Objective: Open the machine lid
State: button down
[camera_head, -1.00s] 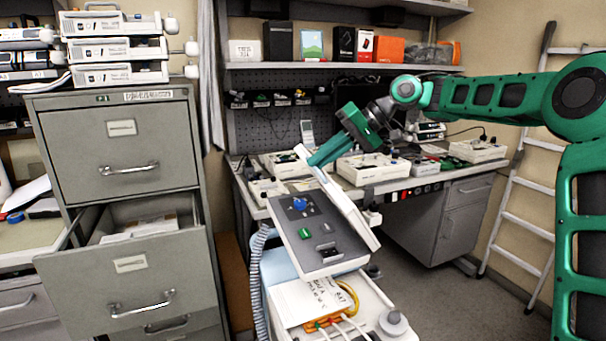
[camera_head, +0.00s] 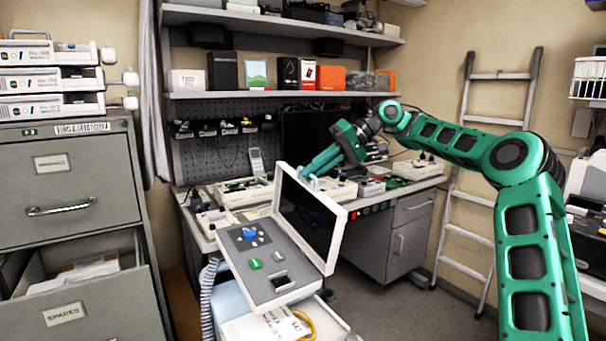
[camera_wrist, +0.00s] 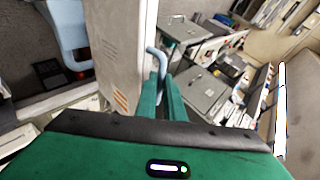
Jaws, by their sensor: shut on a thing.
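The machine is a grey case with a white rim (camera_head: 268,266), with a blue knob, a green button and a dark socket on its panel. Its lid (camera_head: 308,222) stands up, hinged along the case's right side, its dark inner face toward the head camera. In the wrist view the lid is a pale upright panel (camera_wrist: 120,50). My gripper (camera_head: 308,171) is at the lid's upper left part. In the wrist view its teal fingers (camera_wrist: 167,88) are shut on the light blue lid handle (camera_wrist: 154,54). The handle's lower part is hidden between the fingers.
The machine sits on a cart with papers and a yellow coil (camera_head: 305,324). A grey filing cabinet (camera_head: 70,190) with an open drawer stands left. Behind is a workbench (camera_head: 425,183) with several devices. A ladder (camera_head: 468,190) leans at the right. Floor between cart and ladder is clear.

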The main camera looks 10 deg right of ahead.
jog(key=shift+d+f, duration=0.2)
jog(key=shift+f, duration=0.35)
jog(key=c, duration=2.2)
grip_release()
jog(key=shift+w, duration=0.1)
jog(key=shift+o, duration=0.2)
jog(key=shift+r, duration=0.15)
jog(key=v, duration=1.1)
jog(key=shift+w, duration=0.2)
jog(key=shift+a+r, duration=0.15)
jog(key=shift+a, duration=0.05)
